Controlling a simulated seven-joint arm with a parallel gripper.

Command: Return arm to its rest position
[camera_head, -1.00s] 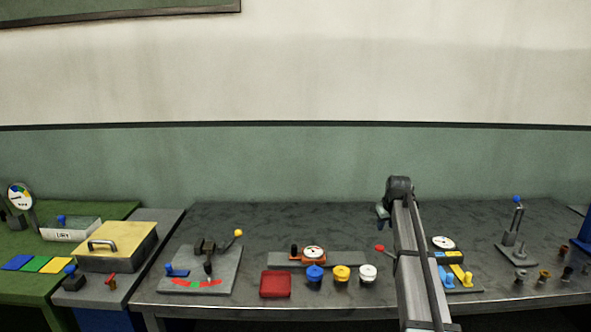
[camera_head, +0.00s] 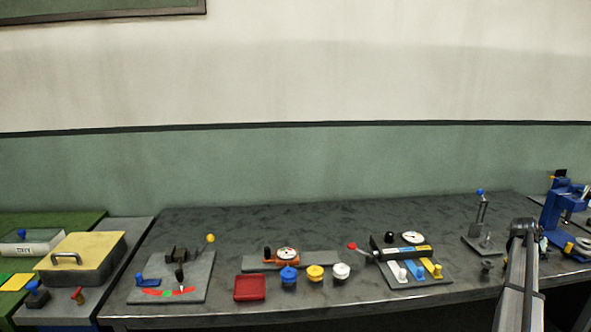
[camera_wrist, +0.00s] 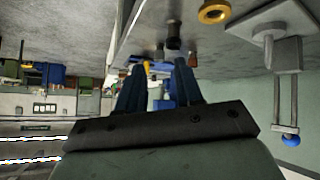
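My arm (camera_head: 522,275) stands at the lower right of the head view, in front of the bench's right end. My gripper is not clearly seen there. In the wrist view, which looks inverted, my gripper (camera_wrist: 161,68) shows two dark blue fingers set apart with a gap between them. I see nothing held in the gap; the small yellow and blue shapes there look like background. The fingers appear clear of the bench.
The grey bench (camera_head: 330,222) carries a red tray (camera_head: 250,288), a lever plate (camera_head: 190,268), several coloured knobs, a switch panel (camera_head: 412,262) and a blue-knobbed stand (camera_head: 480,212). A blue machine (camera_head: 560,215) stands far right. A yellow-lidded box (camera_head: 80,250) sits left.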

